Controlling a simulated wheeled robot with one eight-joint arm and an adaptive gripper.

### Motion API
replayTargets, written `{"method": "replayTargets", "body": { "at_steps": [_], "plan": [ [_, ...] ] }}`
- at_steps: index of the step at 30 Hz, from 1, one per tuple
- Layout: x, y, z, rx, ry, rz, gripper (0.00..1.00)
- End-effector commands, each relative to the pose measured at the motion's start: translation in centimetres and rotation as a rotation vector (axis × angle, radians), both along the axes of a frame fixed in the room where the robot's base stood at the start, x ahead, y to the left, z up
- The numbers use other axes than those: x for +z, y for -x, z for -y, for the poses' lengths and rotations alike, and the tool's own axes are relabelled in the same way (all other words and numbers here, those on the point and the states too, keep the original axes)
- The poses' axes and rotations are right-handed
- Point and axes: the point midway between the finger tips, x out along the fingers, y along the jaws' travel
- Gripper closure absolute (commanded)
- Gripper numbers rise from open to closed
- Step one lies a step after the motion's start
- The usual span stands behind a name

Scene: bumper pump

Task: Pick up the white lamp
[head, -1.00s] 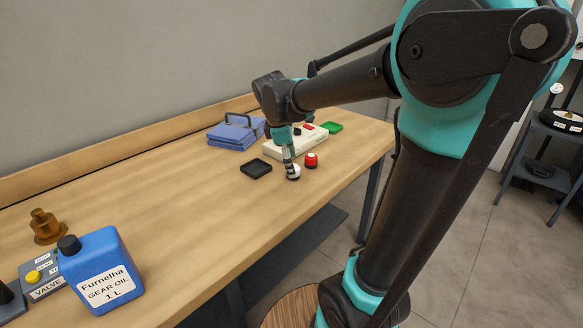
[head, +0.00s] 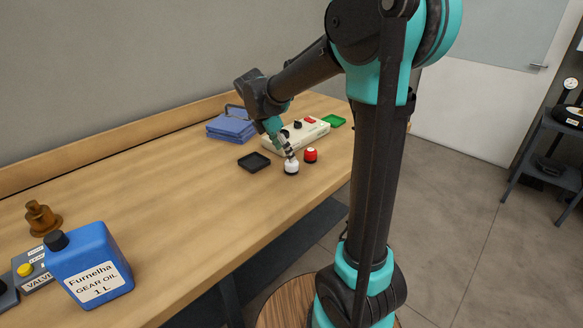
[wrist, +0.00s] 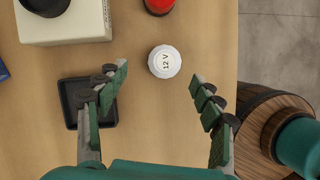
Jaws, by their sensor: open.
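The white lamp (head: 291,166) stands upright on the workbench, with a dark base and a white top. In the wrist view the lamp (wrist: 165,61) shows from above, marked "12 V". My gripper (wrist: 160,75) is open and empty. In the wrist view its fingers spread to the left and right, and the lamp lies between their lines, a little ahead of the tips. In the head view my gripper (head: 289,153) is just above and behind the lamp.
A red lamp (head: 310,155) stands right beside the white one. A pale control box (head: 318,129) and folded blue cloths (head: 231,127) lie behind. The blue oil jug (head: 89,265) is at the front left.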

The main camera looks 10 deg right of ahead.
Motion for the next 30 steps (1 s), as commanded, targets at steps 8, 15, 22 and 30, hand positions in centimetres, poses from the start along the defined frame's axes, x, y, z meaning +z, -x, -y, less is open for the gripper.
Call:
{"method": "replayTargets", "body": {
  "at_steps": [8, 15, 22, 30],
  "plan": [
    [-1.9, -0.1, 0.7, -0.002, 0.0, 0.001, 0.33],
    [-5.1, 0.0, 1.7, -0.002, 0.0, 0.001, 0.33],
    [-6.3, -0.2, 2.2, -0.001, -0.001, 0.002, 0.33],
    [-6.3, -0.2, 2.2, -0.001, 0.0, 0.0, 0.45]
  ]
}}
